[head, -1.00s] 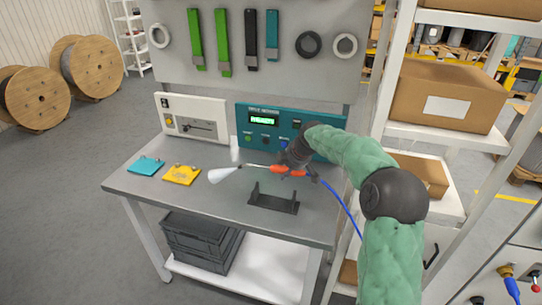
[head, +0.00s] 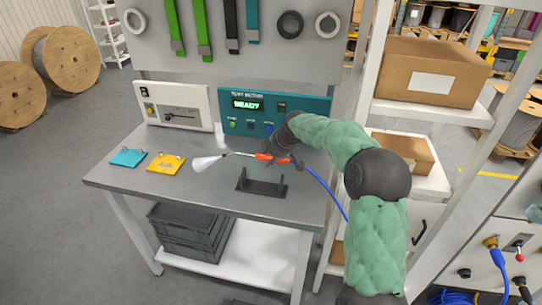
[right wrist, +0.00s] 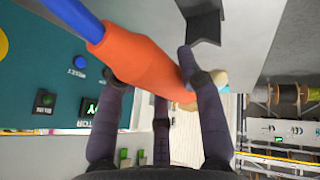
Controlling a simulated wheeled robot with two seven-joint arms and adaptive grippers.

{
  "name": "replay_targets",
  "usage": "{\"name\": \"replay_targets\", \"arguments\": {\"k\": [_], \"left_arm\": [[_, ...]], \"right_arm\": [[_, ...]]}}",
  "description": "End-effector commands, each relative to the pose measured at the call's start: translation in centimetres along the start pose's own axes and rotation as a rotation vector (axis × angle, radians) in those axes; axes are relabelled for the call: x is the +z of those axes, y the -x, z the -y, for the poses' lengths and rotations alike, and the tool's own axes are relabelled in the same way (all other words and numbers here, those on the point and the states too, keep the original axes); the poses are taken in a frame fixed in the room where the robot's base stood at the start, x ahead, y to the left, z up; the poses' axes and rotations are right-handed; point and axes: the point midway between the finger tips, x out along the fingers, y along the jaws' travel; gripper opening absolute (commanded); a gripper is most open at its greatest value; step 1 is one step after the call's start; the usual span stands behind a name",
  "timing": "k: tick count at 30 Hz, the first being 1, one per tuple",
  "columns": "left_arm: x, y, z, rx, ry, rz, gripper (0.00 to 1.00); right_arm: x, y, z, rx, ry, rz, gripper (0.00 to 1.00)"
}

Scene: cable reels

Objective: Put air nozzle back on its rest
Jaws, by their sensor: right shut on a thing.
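The air nozzle has an orange handle (head: 263,157), a thin metal tube, a whitish cone (head: 206,163) at its left end and a blue hose (head: 325,188) at its right end. My right gripper (head: 284,158) is shut on the handle and holds the nozzle roughly level above the bench. In the right wrist view the orange handle (right wrist: 140,60) lies across the dark fingers. The rest, a black cradle with upright ends (head: 262,187), stands empty on the bench, in front of and below the handle. It shows partly in the right wrist view (right wrist: 203,20). My left gripper is out of view.
A teal tester (head: 300,103) reading READY stands behind the gripper, with a white box (head: 180,105) to its left. Teal (head: 129,158) and yellow (head: 166,163) plates lie on the bench's left. Shelving with cardboard boxes (head: 425,72) rises at right. The bench front is clear.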

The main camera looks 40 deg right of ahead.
Motion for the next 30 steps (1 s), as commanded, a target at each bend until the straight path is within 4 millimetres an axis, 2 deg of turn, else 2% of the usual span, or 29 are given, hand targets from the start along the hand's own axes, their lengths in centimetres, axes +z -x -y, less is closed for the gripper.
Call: {"name": "replay_targets", "arguments": {"k": [21,30], "left_arm": [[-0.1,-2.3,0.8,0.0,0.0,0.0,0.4],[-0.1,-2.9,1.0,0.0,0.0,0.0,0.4]], "right_arm": [[1.4,-3.3,1.4,0.0,0.0,0.0,0.01],[1.7,-3.9,1.7,0.001,0.0,0.0,0.01]]}}
